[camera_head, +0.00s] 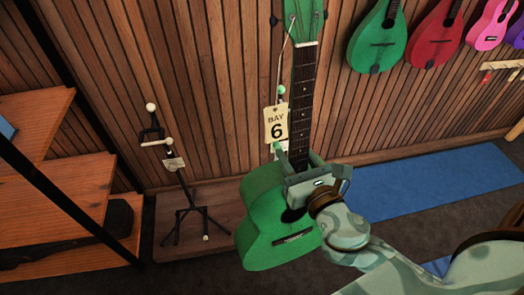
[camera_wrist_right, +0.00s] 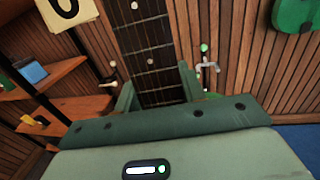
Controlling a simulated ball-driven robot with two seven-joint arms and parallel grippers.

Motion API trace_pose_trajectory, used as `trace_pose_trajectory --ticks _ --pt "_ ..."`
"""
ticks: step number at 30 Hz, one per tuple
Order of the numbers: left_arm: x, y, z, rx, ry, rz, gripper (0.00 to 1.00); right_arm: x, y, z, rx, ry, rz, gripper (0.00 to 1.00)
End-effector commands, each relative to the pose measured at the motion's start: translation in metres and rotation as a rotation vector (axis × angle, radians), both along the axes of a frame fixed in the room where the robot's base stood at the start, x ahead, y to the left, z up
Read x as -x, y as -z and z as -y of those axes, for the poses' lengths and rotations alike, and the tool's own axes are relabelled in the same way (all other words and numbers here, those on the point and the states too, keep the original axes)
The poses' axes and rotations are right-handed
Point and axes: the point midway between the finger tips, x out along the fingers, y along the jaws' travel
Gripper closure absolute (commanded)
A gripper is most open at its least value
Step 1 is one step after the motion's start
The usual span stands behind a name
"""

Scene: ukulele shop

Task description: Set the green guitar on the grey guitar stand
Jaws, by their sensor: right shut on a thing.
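The green guitar (camera_head: 265,220) is upright and slightly tilted, its body low and its neck up. My right gripper (camera_head: 298,160) is shut on its neck just above the body; in the right wrist view the dark fretboard (camera_wrist_right: 150,50) runs between the fingers. A dark stand (camera_head: 183,190) with whitish knobs and a small label stands to the left, empty. Another stand, greyish with a green knob (camera_wrist_right: 204,48), is behind the guitar and mostly hidden in the head view. I cannot tell for sure which is the grey guitar stand. My left gripper is not in view.
A "BAY 6" tag (camera_head: 276,123) hangs by a string from the guitar's headstock. The dark stand is on a low wooden platform (camera_head: 165,245) against the slatted wall. Wooden shelves (camera_head: 60,190) are at left. A blue mat (camera_head: 420,185) and several wall-hung instruments are at right.

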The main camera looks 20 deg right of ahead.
Motion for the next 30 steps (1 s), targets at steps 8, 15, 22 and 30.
trace_pose_trajectory --ticks 8,15,22,30 --pt "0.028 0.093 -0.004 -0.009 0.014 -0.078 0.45 -0.046 0.128 0.045 0.005 0.075 -0.012 1.00" --pt "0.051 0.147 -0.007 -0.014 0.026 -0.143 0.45 -0.076 0.217 0.083 0.008 0.133 -0.015 1.00" --pt "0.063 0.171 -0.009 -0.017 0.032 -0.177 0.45 -0.090 0.262 0.106 0.009 0.166 -0.011 1.00" --pt "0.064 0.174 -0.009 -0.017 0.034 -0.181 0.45 -0.099 0.267 0.113 0.008 0.173 -0.002 1.00"
